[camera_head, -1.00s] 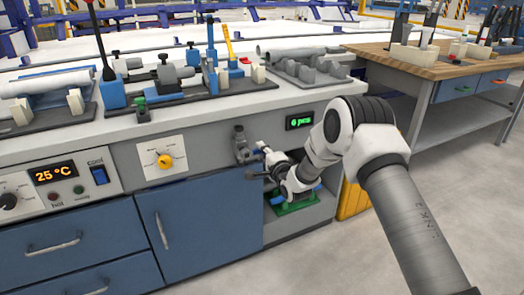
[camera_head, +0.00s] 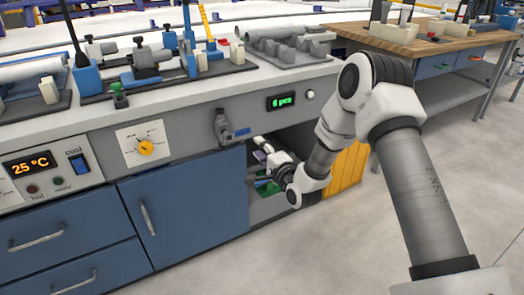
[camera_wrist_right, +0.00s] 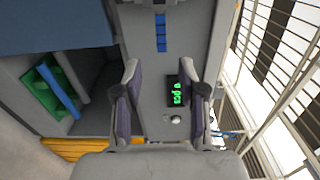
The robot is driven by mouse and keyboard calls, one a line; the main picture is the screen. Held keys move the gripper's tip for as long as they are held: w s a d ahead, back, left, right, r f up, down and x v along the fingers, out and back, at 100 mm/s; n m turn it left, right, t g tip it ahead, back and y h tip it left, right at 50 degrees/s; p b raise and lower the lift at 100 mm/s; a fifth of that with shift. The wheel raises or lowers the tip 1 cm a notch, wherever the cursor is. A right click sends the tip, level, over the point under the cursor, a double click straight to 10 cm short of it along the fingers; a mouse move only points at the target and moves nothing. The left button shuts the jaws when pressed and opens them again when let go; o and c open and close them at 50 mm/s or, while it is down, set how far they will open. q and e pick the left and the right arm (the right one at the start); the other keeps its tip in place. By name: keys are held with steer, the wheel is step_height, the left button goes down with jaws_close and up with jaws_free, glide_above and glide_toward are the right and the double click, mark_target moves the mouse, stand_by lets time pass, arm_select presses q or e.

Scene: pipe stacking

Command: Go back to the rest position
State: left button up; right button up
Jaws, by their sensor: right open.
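My right arm comes in from the right in the head view. My right gripper (camera_head: 262,150) is in front of the bench, beside the open lower compartment, right of a grey fixture on the front panel. In the right wrist view the two fingers of the right gripper (camera_wrist_right: 172,72) are apart with nothing between them. Behind them are the panel and its green-lit display (camera_wrist_right: 177,92). My left gripper is not in view.
The grey fixture (camera_head: 222,128) sticks out of the panel beside a blue strip. The open compartment holds a green item (camera_head: 266,187). A display (camera_head: 281,101) and knob (camera_head: 145,148) are on the front. A wooden table (camera_head: 400,38) stands right; the floor in front is clear.

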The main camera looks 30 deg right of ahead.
steer(key=shift+s, duration=0.65)
steer(key=s+a+f+n+g+y, duration=0.1)
steer(key=s+a+f+g, duration=0.15)
steer(key=f, duration=0.45)
steer(key=s+a+f+n+g, duration=0.1)
steer(key=s+a+f, duration=0.3)
steer(key=f, duration=0.3)
steer(key=s+a+f+n+g, duration=0.2)
steer(key=s+f+n+g, duration=0.25)
steer(key=s+f, duration=0.5)
steer(key=s+a+f+n+g, duration=0.3)
steer(key=s+f+g, duration=0.25)
steer(key=s, duration=0.75)
steer(key=s+d+n+g+h, duration=0.1)
steer(key=s+n+g, duration=0.4)
steer(key=s+n, duration=0.5)
step_height(320, 180, up, 28)
steer(key=m+p, duration=0.1)
steer(key=p, duration=2.7)
steer(key=shift+s+m, duration=0.35)
steer(key=shift+s, duration=0.1)
